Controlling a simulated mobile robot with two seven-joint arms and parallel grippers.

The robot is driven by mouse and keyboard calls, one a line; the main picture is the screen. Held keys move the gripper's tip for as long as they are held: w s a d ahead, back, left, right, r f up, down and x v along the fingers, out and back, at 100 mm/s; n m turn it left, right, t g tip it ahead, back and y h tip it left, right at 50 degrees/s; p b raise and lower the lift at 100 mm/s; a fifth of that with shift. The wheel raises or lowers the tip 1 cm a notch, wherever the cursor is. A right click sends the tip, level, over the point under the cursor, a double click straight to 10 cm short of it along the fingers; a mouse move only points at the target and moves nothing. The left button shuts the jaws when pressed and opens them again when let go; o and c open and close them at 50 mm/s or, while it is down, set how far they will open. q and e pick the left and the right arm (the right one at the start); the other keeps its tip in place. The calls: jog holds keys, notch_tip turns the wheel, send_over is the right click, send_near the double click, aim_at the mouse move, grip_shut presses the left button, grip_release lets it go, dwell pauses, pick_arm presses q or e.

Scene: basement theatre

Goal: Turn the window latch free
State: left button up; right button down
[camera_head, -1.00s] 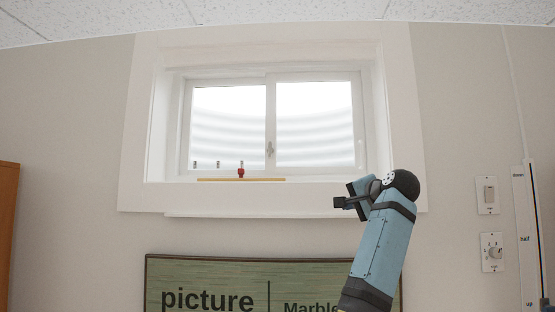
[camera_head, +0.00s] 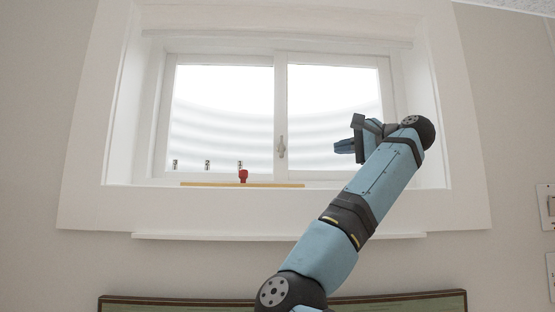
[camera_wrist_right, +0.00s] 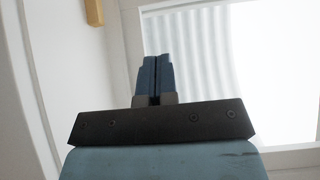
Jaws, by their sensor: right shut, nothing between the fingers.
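The window latch (camera_head: 281,147) is a small pale handle, roughly upright, on the middle post of the white window (camera_head: 279,100). My right gripper (camera_head: 338,146) is in front of the right pane, to the right of the latch, with its fingers pointing left. In the picture there is a gap between the fingertips and the latch. In the right wrist view the two blue fingers (camera_wrist_right: 155,65) lie together with nothing between them. The latch cannot be made out in that view. My left gripper is not in view.
A wooden strip (camera_head: 220,184) lies along the sill, with a small red object (camera_head: 243,176) by it. Several small items (camera_head: 207,165) stand low before the left pane. The white recess wall (camera_head: 417,130) bounds the right. A green framed sign (camera_head: 380,303) is below.

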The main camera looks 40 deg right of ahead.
jog(key=shift+w, duration=0.2)
jog(key=shift+s, duration=0.7)
jog(key=p, duration=0.4)
send_near(279, 155)
jog(key=w+d, duration=0.1)
jog(key=w+d+r, duration=0.1)
jog(key=w+d, duration=0.1)
jog(key=shift+w+a+f+p, duration=0.25)
jog(key=shift+w+a+p, duration=0.6)
jog(key=shift+w+a, duration=0.35)
jog(key=shift+a, duration=0.55)
jog(key=shift+w+d+f, duration=0.1)
jog(key=shift+w+d, duration=0.05)
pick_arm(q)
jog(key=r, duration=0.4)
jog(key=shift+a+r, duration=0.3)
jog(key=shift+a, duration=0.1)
